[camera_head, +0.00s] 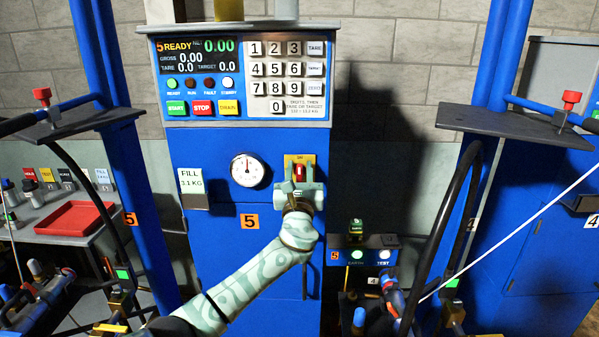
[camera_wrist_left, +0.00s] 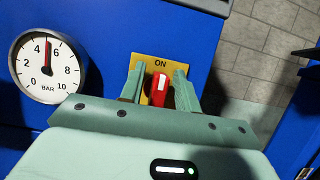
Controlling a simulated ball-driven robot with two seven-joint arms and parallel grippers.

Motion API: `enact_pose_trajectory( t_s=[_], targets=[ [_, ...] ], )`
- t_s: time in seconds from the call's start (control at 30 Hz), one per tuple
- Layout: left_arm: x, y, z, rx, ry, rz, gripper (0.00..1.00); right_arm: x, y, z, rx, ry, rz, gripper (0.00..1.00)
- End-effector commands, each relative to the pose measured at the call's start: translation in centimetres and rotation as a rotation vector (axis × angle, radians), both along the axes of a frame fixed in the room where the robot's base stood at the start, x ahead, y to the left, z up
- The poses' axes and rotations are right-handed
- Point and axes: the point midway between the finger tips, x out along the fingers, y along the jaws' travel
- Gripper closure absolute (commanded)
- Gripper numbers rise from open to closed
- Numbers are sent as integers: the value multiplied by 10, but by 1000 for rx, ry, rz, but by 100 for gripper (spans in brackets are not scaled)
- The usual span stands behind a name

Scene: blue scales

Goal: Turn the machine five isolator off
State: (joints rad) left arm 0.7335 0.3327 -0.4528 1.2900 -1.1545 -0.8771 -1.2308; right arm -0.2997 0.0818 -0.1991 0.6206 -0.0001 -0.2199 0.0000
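The machine five isolator is a red handle (camera_head: 299,172) on a yellow plate (camera_head: 291,159) on the blue cabinet front, right of the gauge. In the left wrist view the red handle (camera_wrist_left: 159,88) points along the plate (camera_wrist_left: 147,64) toward the word ON. My left gripper (camera_head: 298,182) is at the isolator. In the left wrist view its two green fingers (camera_wrist_left: 158,86) stand open on either side of the handle, with a visible gap at each side. The handle's lower end is hidden behind the gripper body. My right gripper is not in view.
A pressure gauge (camera_head: 248,170) sits close left of the isolator. Above is the control panel (camera_head: 240,75) reading 5 READY, with keypad and buttons. A small box with lit buttons (camera_head: 368,254) is at the lower right. A red tray (camera_head: 74,220) lies on the left bench.

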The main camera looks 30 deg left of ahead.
Motion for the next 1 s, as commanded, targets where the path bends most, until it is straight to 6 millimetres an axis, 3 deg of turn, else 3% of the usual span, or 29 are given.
enact_pose_trajectory(
  t_s=[0.03, 0.1, 0.57, 1.0],
  targets=[
    [0, 0, 0, 0, 0, 0, 83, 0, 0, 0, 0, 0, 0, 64],
    [0, 0, 0, 0, 0, 0, 100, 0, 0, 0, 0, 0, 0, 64],
    [0, 0, -3, -62, -29, 0, 100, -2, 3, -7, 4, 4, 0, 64],
    [-2, 4, -6, -383, -183, 0, 100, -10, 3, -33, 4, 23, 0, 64]
  ],
)
